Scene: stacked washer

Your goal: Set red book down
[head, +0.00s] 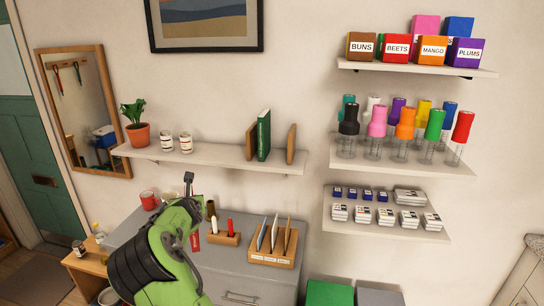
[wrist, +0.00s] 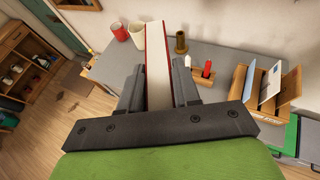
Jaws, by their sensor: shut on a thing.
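The red book (wrist: 157,60) is between the two fingers of my gripper (wrist: 158,88) in the wrist view, with its pale page edge facing the camera. My gripper is shut on it, above the grey cabinet top. In the head view my green and black arm hides most of the gripper and book. A green book (head: 264,135) stands upright on the long wall shelf (head: 205,155), between two wooden bookends (head: 251,141) (head: 291,144). A gap shows between the green book and the right bookend.
The grey cabinet (head: 245,285) carries a wooden letter rack (head: 274,258), a holder with candle-like items (head: 223,238) and a red mug (head: 148,200). A potted plant (head: 135,130) and two jars (head: 176,143) stand on the long shelf's left. Stocked shelves (head: 385,225) are at right.

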